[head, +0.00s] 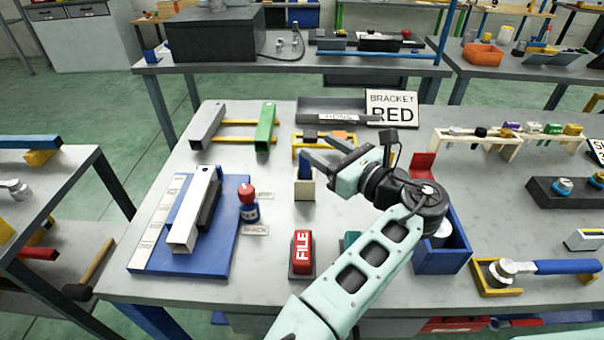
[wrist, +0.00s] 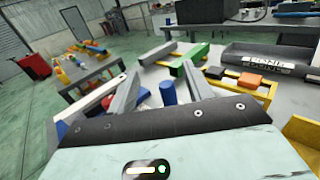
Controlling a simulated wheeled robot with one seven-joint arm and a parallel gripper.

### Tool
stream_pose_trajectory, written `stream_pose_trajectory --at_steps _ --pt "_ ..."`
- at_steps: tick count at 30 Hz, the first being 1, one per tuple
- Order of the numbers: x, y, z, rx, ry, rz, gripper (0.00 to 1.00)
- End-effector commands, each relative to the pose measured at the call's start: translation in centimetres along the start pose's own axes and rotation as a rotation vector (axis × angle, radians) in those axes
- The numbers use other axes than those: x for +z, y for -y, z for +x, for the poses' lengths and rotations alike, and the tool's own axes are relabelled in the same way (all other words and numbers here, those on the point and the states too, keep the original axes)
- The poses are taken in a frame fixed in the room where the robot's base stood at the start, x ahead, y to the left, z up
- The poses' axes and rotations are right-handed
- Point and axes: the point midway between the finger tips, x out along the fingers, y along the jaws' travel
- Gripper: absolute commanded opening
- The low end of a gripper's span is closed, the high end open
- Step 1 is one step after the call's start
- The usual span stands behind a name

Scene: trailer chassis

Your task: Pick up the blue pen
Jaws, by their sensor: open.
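A blue upright piece (head: 304,165), which may be the blue pen, stands in a small pale holder (head: 304,188) near the middle of the table in the head view. Its lower part is hidden by the holder. My gripper (head: 311,146) is just above and beside it, fingers pointing left and open, with nothing seen between the tips. In the wrist view a blue cylinder (wrist: 168,92) shows between the open fingers of my gripper (wrist: 161,70), apparently the same piece. I cannot tell its depth relative to the fingertips.
A red FILE block (head: 302,252) and a red-topped blue piece (head: 249,203) stand nearby. A yellow rack (head: 297,148) is close behind my gripper, with a grey tray (head: 330,108) beyond. A blue bin (head: 440,262) is under my arm's right side.

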Motion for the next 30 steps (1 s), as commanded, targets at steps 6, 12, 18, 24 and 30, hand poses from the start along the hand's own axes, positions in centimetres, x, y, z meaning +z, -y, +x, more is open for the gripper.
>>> stream_pose_trajectory --at_steps 6,12,18,24,30 --pt "-4.5 0.0 0.0 0.001 -0.003 0.002 0.51" --pt "-5.5 0.1 1.2 -0.002 0.001 0.002 0.51" --pt "-5.4 0.0 2.8 0.0 0.001 0.003 0.51" --pt "-5.3 0.0 5.9 0.0 0.001 0.003 0.51" --pt "-5.5 0.1 7.5 -0.002 0.0 0.001 0.51"
